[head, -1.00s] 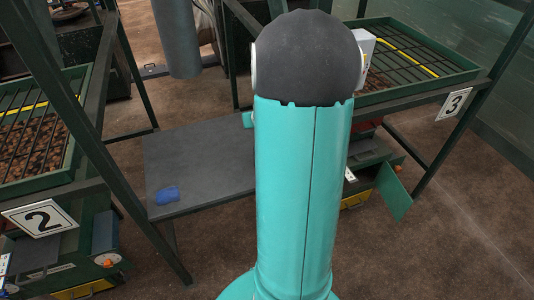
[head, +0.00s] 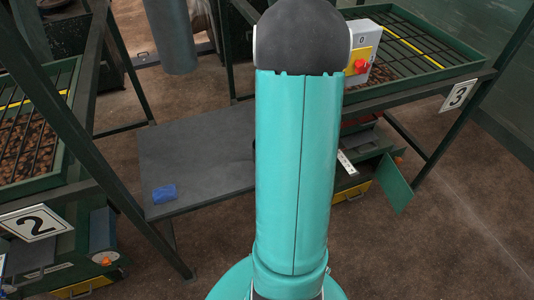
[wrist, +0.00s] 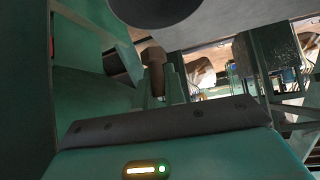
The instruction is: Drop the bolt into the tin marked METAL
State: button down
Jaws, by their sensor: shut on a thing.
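My gripper (wrist: 165,84) shows in the wrist view at the upper middle, partly hidden by my own wrist parts. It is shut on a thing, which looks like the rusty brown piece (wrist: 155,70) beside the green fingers. I take this for the bolt, though its shape is hard to make out. In the head view my teal arm fills the middle and hides the gripper. I cannot make out a tin marked METAL. A small white label with dark marks (head: 347,162) shows right of my arm, too small to read.
A grey table (head: 195,150) with a blue cloth-like item (head: 164,194) stands left of my arm. Green barred trays stand at left (head: 38,110) and right (head: 430,45), with signs 2 (head: 36,222) and 3 (head: 459,95). A grey switch box (head: 362,45) has a red knob. Dark posts stand nearby.

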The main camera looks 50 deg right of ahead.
jog(key=shift+f, duration=0.3)
jog(key=c, duration=1.4)
grip_release()
jog(key=v, duration=1.3)
jog(key=shift+s+a+r, duration=0.15)
jog(key=shift+s+r, duration=0.1)
